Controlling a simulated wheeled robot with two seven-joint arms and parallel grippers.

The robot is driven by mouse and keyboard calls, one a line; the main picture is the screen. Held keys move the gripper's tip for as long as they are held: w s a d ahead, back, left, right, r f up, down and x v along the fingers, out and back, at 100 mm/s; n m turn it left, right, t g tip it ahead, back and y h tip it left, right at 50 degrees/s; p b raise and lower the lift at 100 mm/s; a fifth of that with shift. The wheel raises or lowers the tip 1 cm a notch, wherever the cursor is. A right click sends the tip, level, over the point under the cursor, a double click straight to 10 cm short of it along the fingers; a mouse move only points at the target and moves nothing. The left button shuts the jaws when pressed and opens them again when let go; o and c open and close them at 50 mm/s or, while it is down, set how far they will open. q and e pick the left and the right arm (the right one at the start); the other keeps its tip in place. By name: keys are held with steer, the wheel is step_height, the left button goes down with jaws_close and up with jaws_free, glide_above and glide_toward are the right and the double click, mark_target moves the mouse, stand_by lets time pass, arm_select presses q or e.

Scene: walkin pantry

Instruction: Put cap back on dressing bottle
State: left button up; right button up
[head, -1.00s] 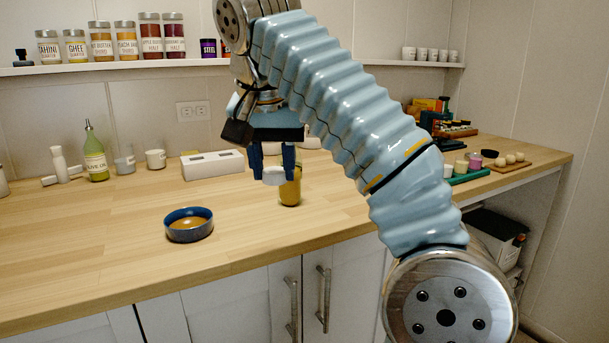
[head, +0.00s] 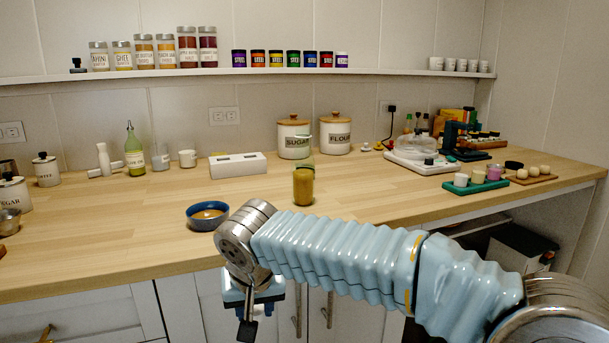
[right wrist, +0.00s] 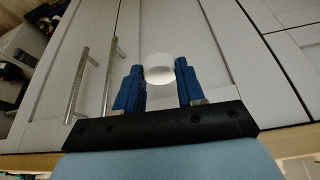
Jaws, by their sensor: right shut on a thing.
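The dressing bottle (head: 303,188) stands upright on the counter, with yellow-brown dressing low in it and clear glass above. A pale rim shows at its top; I cannot tell more of its mouth. In the right wrist view, the right gripper (right wrist: 160,84) is shut on a round white cap (right wrist: 159,66), held between the blue fingertips before the cabinet doors. My left gripper is not in view.
A blue bowl (head: 207,215) of dressing stands left of the bottle. A white block (head: 238,165) and canisters (head: 294,139) stand behind. A green tray (head: 476,186) is at the right. Cabinet handles (right wrist: 78,88) are near the right gripper. Bare counter lies around the bottle.

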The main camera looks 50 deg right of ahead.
steer(key=w+a+f+n+y, duration=0.1)
steer(key=a+f, duration=0.3)
steer(key=f, duration=0.7)
steer(key=w+a+f+n, duration=0.3)
steer(key=a+f, duration=0.1)
steer(key=f, duration=0.8)
steer(key=w+a+f+n+y, duration=0.1)
steer(key=w+a+f+n, duration=0.2)
steer(key=f, duration=0.8)
steer(key=shift+a+f+t+y, duration=0.3)
steer(key=shift+a+t, duration=0.1)
steer(key=shift+a, duration=0.25)
steer(key=shift+w+r, duration=0.1)
